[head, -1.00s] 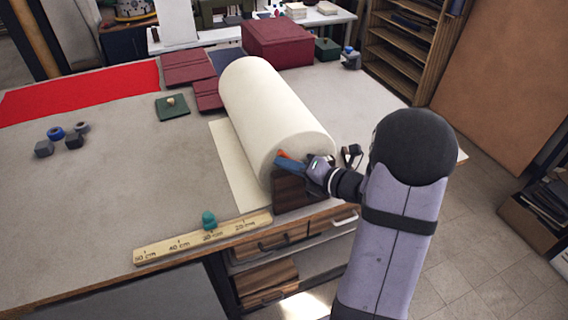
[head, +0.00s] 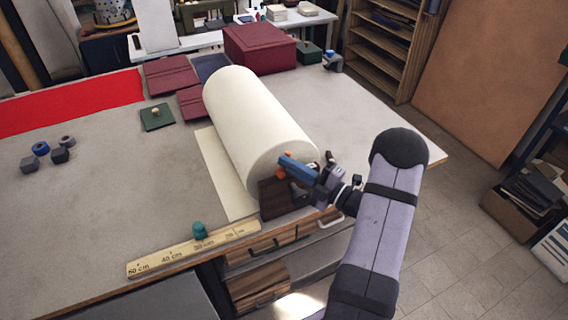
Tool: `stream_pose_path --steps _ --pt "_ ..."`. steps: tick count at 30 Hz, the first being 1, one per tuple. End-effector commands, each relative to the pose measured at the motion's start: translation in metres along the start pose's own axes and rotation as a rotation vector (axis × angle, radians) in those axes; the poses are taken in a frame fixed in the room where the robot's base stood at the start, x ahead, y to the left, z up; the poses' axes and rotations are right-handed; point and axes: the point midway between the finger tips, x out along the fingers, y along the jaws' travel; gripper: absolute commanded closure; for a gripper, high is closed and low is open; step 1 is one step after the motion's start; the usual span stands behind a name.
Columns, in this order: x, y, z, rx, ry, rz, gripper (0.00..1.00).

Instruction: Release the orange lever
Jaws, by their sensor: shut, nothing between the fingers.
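The orange lever (head: 281,174) shows as a small orange piece at the near end of the large cream roll (head: 255,120), above the dark wooden block (head: 275,199). My gripper (head: 287,163) is at the roll's near end, its blue fingers shut with nothing between them. The fingertips lie just above and beside the orange piece in the picture. I cannot tell whether they touch it. Part of the lever and its mount is hidden by my gripper.
A wooden ruler (head: 165,259) with a teal knob (head: 199,231) lies along the table's front edge.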

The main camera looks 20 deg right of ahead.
Motion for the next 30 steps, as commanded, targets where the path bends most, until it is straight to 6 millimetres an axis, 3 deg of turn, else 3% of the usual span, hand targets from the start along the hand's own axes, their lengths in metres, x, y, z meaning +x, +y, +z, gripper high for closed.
stream_pose_path --steps 9,30 --pt "-0.007 -0.001 0.012 -0.002 -0.001 -0.002 1.00" --pt "-0.010 -0.002 0.017 -0.004 -0.006 -0.003 1.00"
